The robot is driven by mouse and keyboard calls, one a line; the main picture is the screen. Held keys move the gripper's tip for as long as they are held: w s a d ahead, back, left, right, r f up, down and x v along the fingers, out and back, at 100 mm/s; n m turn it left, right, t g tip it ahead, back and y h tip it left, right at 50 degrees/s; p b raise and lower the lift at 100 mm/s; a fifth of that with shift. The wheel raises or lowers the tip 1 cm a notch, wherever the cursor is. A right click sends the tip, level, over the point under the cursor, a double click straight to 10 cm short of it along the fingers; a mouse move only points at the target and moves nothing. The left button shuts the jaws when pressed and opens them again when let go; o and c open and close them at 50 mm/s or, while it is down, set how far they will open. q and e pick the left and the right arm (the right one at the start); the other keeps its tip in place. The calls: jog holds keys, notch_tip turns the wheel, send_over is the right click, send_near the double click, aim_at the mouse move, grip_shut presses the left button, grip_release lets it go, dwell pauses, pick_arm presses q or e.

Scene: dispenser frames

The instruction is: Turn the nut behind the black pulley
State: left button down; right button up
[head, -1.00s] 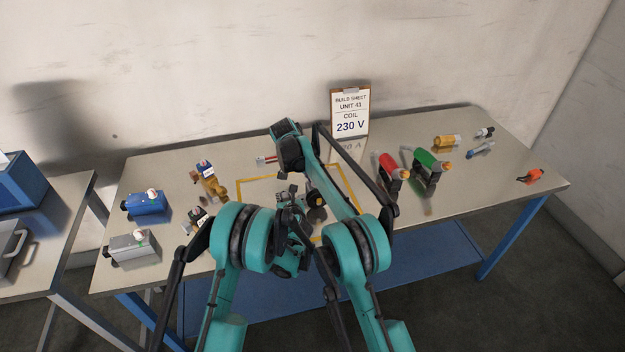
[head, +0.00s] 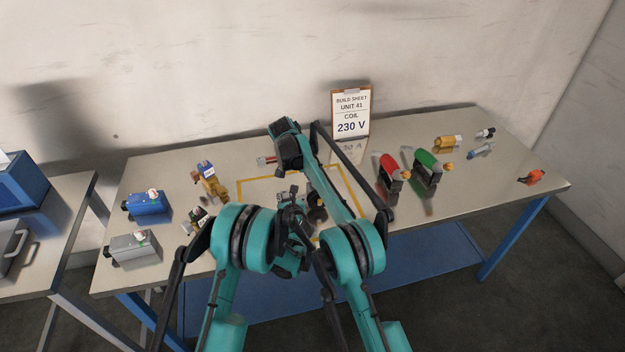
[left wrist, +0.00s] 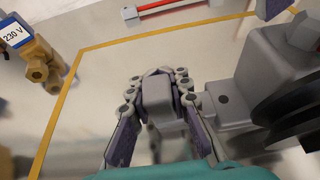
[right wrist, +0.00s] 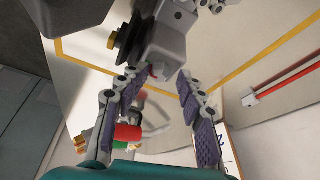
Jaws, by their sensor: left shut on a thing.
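A grey unit with a black pulley stands inside the yellow outline. The pulley (right wrist: 128,40) shows at the top left of the right wrist view, with a brass nut-like piece (right wrist: 111,39) beside it. The grey body (left wrist: 276,68) fills the right of the left wrist view. My left gripper (left wrist: 158,84) is shut on a light grey block (left wrist: 158,103) next to that body. My right gripper (right wrist: 167,74) is open, its fingers apart close to the grey body. In the head view my right arm covers much of the unit, and the brass piece is hidden there.
A build sheet (head: 350,112) stands at the back. Red (head: 389,167) and green (head: 428,161) drivers stand right of the yellow outline (head: 240,181). A brass valve (head: 212,184), a blue box (head: 148,206) and a grey box (head: 133,248) are at left.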

jog(key=shift+r, duration=0.1)
jog(key=v, duration=0.7)
jog(key=shift+a+r, duration=0.15)
jog(key=shift+r, duration=0.2)
jog(key=shift+s, duration=0.1)
pick_arm(q)
jog(key=c, duration=1.3)
grip_release()
